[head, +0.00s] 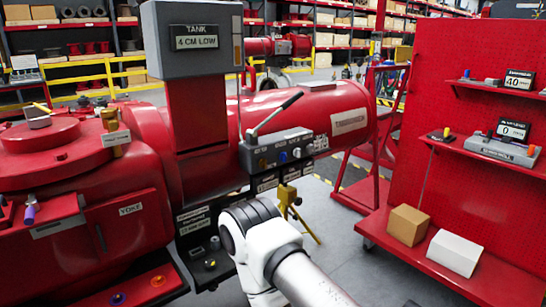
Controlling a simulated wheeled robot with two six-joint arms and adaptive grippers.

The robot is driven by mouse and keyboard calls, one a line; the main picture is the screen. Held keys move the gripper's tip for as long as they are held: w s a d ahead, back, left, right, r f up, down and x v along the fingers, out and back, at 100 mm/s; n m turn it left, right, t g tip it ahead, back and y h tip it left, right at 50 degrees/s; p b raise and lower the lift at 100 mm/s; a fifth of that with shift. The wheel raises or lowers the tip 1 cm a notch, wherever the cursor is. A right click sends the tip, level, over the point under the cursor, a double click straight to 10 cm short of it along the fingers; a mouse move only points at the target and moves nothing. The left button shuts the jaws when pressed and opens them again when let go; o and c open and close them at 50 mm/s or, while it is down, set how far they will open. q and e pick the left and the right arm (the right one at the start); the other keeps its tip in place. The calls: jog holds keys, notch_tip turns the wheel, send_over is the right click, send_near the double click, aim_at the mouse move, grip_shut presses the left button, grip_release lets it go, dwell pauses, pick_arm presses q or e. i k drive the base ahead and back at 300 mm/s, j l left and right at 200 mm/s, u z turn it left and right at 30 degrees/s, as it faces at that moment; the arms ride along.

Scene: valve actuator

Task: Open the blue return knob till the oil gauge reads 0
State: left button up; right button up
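A small blue knob (283,157) sits on the front of a grey hand-pump block (270,153), between a dark knob and a white knob. Its open or closed position is too small to tell. A lever (274,114) rises to the right from this block. No readout is legibly marked as the oil gauge. A display (513,131) on the red panel's lower shelf appears to read 0, and one above (519,79) reads 40. My white arm reaches in from the bottom, below the pump block. Neither gripper can be made out.
A tank display (197,42) reads "4 CM LOW". The red actuator cylinder (345,108) runs behind the pump block. A brown box (407,225) and a white box (453,253) stand on the right rack. Grey floor is clear between.

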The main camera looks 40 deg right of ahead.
aim_at(283, 156)
jog(key=z, duration=1.3)
jog(key=i+l, duration=0.15)
jog(key=l+u, duration=0.05)
